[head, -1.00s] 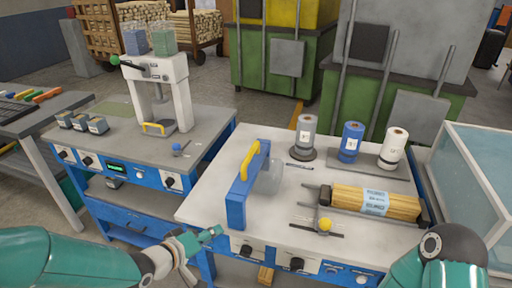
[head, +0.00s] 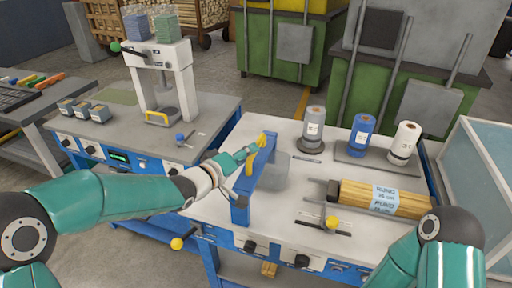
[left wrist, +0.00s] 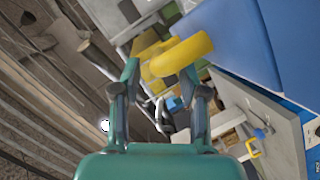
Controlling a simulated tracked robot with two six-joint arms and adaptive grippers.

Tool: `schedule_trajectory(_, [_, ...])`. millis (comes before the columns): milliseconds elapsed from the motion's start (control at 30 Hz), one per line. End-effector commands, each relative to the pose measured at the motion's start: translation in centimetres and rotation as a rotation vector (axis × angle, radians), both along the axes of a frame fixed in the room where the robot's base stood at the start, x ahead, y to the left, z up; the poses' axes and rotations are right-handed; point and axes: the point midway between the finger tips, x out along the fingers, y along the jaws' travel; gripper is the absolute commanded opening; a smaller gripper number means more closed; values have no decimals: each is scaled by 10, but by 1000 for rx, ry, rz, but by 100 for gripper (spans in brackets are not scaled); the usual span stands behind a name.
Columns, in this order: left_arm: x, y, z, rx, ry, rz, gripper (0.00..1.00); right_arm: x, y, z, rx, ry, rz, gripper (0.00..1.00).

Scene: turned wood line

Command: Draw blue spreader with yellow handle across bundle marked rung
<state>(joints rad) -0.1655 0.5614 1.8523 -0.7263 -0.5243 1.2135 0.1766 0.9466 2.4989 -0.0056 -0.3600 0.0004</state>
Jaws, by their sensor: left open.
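The blue spreader (head: 241,208) stands upright at the left edge of the right workbench, its yellow handle (head: 262,138) on its left side. My left gripper (head: 243,157) is at the handle. In the left wrist view the open fingers (left wrist: 160,78) have the yellow handle (left wrist: 183,56) at and just past their tips; I cannot tell whether they touch it. The blue plate (left wrist: 240,40) fills the upper right there. The wooden bundle (head: 355,195), with a light blue label reading RUNG, lies on the bench to the right. My right arm shows, but its gripper is out of view.
Grey, blue and white spools (head: 398,143) stand behind the bundle. A yellow-knobbed clamp (head: 331,223) sits in front of it. A press (head: 165,80) stands on the left bench.

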Motion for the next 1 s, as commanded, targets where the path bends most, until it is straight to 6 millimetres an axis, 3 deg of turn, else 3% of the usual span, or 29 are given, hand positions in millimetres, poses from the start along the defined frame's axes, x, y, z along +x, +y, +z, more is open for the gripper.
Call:
schedule_trajectory(300, [34,-25,-8,0,0,0,43,0,0,9,0,0,0,40])
schedule_trajectory(667, [37,-28,-10,0,0,0,43,0,0,9,0,0,0,40])
schedule_trajectory(933, [37,-28,-10,0,0,0,0,0,0,9,0,0,0,40])
schedule_trajectory(1000, [37,-28,-10,0,0,0,0,0,0,9,0,0,0,40])
